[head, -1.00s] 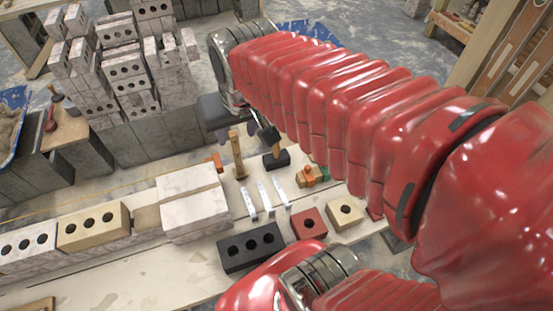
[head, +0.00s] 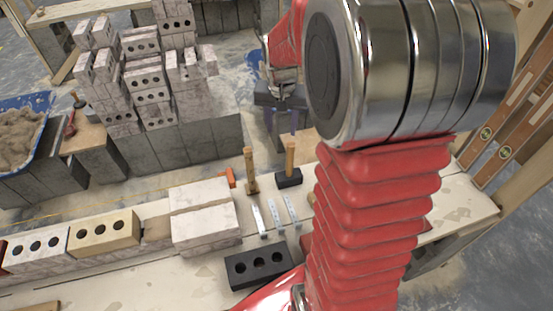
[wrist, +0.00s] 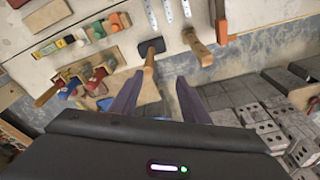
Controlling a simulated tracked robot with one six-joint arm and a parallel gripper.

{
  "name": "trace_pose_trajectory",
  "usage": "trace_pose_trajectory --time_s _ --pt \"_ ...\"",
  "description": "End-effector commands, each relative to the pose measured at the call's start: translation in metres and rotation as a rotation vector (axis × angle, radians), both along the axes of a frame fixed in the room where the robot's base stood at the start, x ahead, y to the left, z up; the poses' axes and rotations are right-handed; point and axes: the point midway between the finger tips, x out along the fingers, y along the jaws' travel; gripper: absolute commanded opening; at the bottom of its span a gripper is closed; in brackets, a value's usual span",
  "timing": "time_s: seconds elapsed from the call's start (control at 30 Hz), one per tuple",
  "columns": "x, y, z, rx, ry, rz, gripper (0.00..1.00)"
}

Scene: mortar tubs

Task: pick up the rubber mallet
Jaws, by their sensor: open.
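The rubber mallet (head: 289,178) rests with its black head on the bench and its wooden handle standing up. In the wrist view the mallet's black head (wrist: 152,46) lies just beyond my fingertips, with the handle pointing back toward them, nearer the left finger. My gripper (head: 284,128) is above and behind the mallet in the head view. In the wrist view my gripper (wrist: 160,78) is open, its two dark fingers apart with nothing held between them.
A second upright wooden handle (head: 250,170) stands close left of the mallet. Metal strips (head: 273,216) lie in front. A black three-hole brick (head: 258,268) and pale blocks (head: 205,228) sit nearby. Stacked bricks (head: 150,88) stand at the back left. Small coloured items (wrist: 80,38) crowd the bench.

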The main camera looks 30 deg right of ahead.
Motion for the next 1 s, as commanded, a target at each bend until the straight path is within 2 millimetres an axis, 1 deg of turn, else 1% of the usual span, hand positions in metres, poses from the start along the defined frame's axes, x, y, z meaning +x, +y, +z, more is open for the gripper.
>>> trace_pose_trajectory --time_s 0.03,0.1,0.2,0.3,0.43,0.77,0.87,1.0 --pt "0.003 -0.01 -0.01 0.005 0.013 -0.026 0.42" --pt "0.007 -0.021 -0.02 0.011 0.025 -0.057 0.42" --pt "0.011 -0.033 -0.033 0.018 0.039 -0.093 0.42" --pt "0.013 -0.04 -0.04 0.021 0.046 -0.115 0.42" --pt "0.014 -0.044 -0.043 0.023 0.048 -0.124 0.42" --pt "0.014 -0.043 -0.045 0.022 0.048 -0.123 0.42" --pt "0.014 -0.044 -0.053 0.023 0.049 -0.123 0.42" --pt "0.015 -0.046 -0.073 0.024 0.051 -0.124 0.42"
